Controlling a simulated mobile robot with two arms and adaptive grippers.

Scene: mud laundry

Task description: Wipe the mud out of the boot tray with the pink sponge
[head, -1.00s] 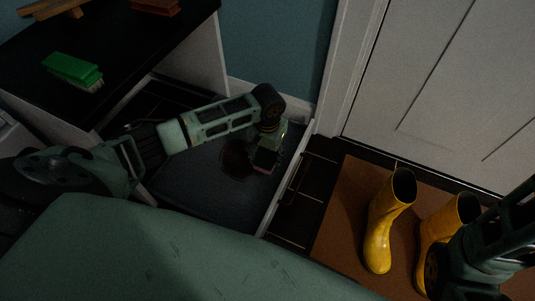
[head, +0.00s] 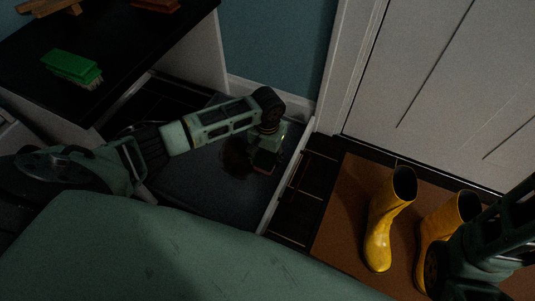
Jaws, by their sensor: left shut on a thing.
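The boot tray (head: 198,198) is a dark, shallow tray with a pale right rim, on the floor between the bench and the doormat. A dark brown mud patch (head: 236,163) shows on its floor. My left gripper (head: 264,165) points down inside the tray, just right of the mud and near the right rim. It is shut on the pink sponge (head: 263,169), of which only a small dull pinkish edge shows under the fingers. My left forearm covers part of the tray. My right arm enters at the lower right, but its gripper is out of view.
A black-topped bench (head: 140,55) at upper left holds a green brush (head: 72,67) and wooden items. Yellow boots (head: 385,225) stand on a brown doormat (head: 340,220) at right. A white door (head: 450,90) and its frame stand behind. Dark floor shows between tray and mat.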

